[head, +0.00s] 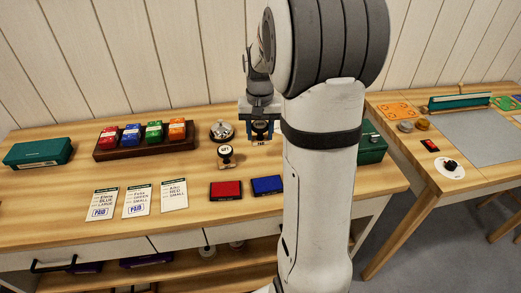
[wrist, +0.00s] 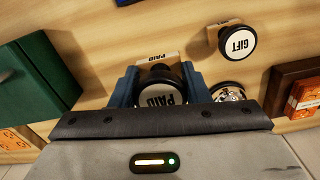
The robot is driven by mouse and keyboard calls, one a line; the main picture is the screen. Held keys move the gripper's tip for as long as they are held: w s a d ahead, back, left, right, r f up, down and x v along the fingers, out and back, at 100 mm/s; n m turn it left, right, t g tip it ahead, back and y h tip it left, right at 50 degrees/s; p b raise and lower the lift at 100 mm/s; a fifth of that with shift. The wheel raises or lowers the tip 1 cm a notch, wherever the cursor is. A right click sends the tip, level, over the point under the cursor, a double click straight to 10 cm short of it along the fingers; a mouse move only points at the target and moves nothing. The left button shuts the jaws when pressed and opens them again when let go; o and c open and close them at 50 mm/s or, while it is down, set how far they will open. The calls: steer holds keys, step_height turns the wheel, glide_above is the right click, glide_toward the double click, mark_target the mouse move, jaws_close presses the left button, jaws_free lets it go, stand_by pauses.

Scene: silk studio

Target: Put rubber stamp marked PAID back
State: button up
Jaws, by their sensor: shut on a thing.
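In the head view my gripper (head: 261,112) points down over the back of the table and is shut on the stamp (head: 261,129). Whether the stamp's base touches the table cannot be told. The stamp marked GIFT (head: 226,154) stands upright to the left and nearer, apart from my gripper; it also shows in the wrist view (wrist: 238,43).
A bell (head: 221,129) stands left of my gripper. A dark tray (head: 120,154) holds coloured boxes further left. Red (head: 225,189) and blue (head: 267,185) ink pads and several cards (head: 137,201) lie in front. A green box (head: 371,148) is right, partly behind my arm.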

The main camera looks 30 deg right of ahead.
mark_target(261, 139)
step_height(261, 139, down, 4)
steer(key=shift+d, duration=0.15)
steer(key=shift+s+f, duration=0.1)
steer(key=shift+f, duration=1.75)
steer(key=shift+f, duration=0.15)
steer(key=o, duration=1)
